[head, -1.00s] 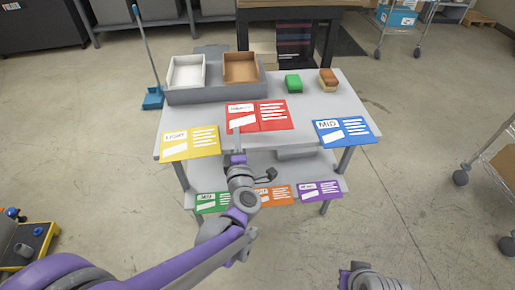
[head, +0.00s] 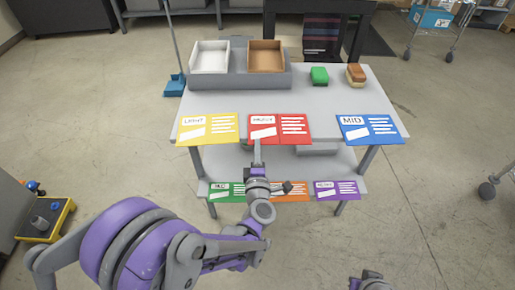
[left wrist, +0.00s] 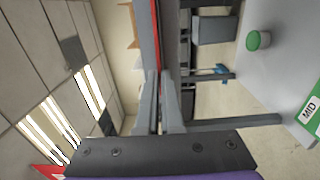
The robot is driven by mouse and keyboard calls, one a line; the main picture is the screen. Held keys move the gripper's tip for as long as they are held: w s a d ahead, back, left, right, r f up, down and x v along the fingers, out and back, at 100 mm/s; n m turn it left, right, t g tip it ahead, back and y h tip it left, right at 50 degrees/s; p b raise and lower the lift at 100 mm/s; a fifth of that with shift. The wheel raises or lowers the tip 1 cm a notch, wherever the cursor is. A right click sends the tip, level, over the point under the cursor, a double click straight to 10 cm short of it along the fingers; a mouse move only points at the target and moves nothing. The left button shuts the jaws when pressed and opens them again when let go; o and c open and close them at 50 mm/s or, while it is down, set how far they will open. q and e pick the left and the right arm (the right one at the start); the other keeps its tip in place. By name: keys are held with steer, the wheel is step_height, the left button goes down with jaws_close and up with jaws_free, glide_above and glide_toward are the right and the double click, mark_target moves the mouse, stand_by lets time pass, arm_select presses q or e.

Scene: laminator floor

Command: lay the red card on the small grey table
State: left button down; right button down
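The red card (head: 281,134) is a flat card with white markings, at the front edge of the grey two-tier table (head: 330,103), between the yellow card (head: 208,122) and the blue card (head: 385,124). My left gripper (head: 257,145) reaches it from the front, its fingers at the card's near edge, left of the middle. In the left wrist view the fingers (left wrist: 159,100) look shut on the card, whose red edge (left wrist: 156,35) runs away from them. I cannot tell whether the card touches the table top. My right gripper (head: 371,283) shows only partly at the bottom edge.
White (head: 209,57) and brown (head: 266,55) trays stand at the back of the table. Green, orange and purple (head: 337,188) cards line the lower shelf. The middle table top is clear.

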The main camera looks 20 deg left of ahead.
arm_select(q)
steer(key=c, duration=1.5)
jaws_free()
steer(key=shift+f, duration=0.2)
steer(key=o, duration=0.4)
steer(key=shift+o, duration=0.2)
